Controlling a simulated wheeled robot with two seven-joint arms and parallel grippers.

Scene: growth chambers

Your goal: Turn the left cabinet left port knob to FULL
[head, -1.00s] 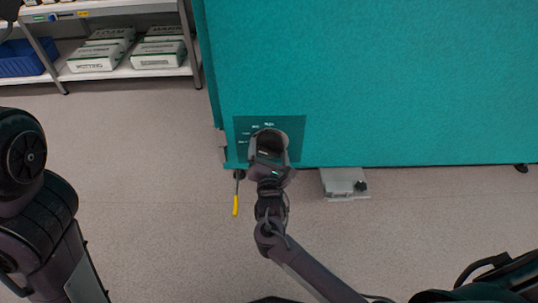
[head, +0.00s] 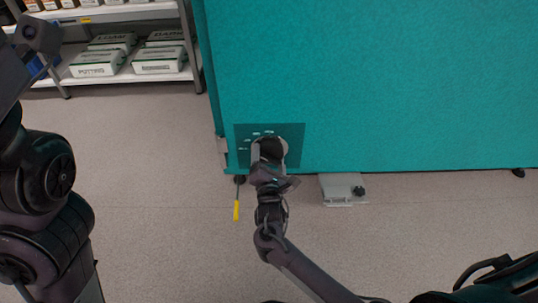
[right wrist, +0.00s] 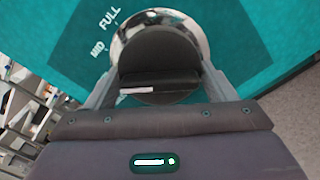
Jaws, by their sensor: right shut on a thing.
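The knob (right wrist: 160,65) is a dark round disc in a shiny metal ring, with a white pointer mark on its face. In the right wrist view it sits between my right gripper's fingers (right wrist: 160,92), which are shut on it. The white words FULL (right wrist: 110,18) and MID (right wrist: 97,49) show on the dark teal panel at upper left of it. The pointer mark is at the knob's lower left, apart from FULL. In the head view, my right gripper (head: 269,158) covers most of the knob at the cabinet panel (head: 296,134). My left gripper's fingers are not visible.
The teal cabinet (head: 380,85) fills the upper right. A yellow-handled tool (head: 237,208) is below its left corner, and a grey metal box with a black knob (head: 340,186) is under its front edge. Shelves (head: 110,75) with boxes stand at upper left.

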